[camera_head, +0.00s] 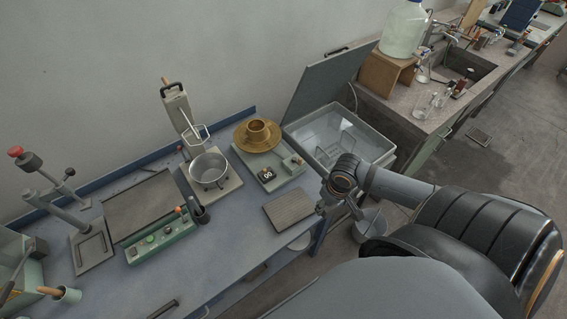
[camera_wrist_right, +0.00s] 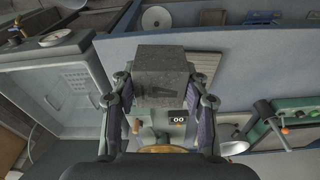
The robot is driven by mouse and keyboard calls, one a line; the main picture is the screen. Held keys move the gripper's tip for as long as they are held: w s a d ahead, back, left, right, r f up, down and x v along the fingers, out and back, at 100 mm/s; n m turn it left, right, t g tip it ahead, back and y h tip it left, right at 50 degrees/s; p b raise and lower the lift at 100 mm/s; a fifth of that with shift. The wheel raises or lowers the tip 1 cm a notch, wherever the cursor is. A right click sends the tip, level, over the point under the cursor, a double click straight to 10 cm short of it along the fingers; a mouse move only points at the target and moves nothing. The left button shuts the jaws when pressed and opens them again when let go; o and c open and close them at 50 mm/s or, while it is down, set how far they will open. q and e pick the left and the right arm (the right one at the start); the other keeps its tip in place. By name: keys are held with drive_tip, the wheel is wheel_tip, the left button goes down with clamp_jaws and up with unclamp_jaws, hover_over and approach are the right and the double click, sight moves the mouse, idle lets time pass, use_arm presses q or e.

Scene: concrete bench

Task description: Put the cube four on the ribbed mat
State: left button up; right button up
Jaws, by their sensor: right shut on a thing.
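A dark grey cube (camera_wrist_right: 160,72) with a dark mark on its face sits between the fingers of my right gripper (camera_wrist_right: 160,100), which is shut on it. The mark is too dim to read. In the head view my right gripper (camera_head: 326,204) is just right of the ribbed mat, near the bench's front edge; the cube is not clear there. The ribbed mat (camera_head: 289,209) is a flat grey-brown rectangle with nothing on it. In the wrist view it shows partly (camera_wrist_right: 203,66), the cube hiding some of it. My left gripper is not in view.
A green control box (camera_head: 160,238) lies left.

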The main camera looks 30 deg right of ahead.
drive_tip(key=shift+w+a+f+b, duration=0.25)
drive_tip(key=shift+f+b, duration=0.15)
drive_tip(key=shift+b, duration=0.2)
drive_tip(key=w+a+f, duration=0.1)
drive_tip(key=w, duration=0.2)
hover_over(289, 207)
drive_tip(key=f, duration=0.5)
drive_tip(key=s+f, duration=0.1)
drive_tip(key=f, duration=0.1)
drive_tip(key=shift+d+f+p, duration=0.15)
drive_tip(key=shift+p, duration=0.2)
drive_tip(key=shift+w+f, duration=0.25)
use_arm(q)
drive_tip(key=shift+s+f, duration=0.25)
use_arm(e)
drive_tip(key=shift+w+f, duration=0.1)
drive_tip(key=shift+f, duration=1.6)
drive_tip(key=shift+f, duration=0.1)
drive_tip(key=o, duration=1.4)
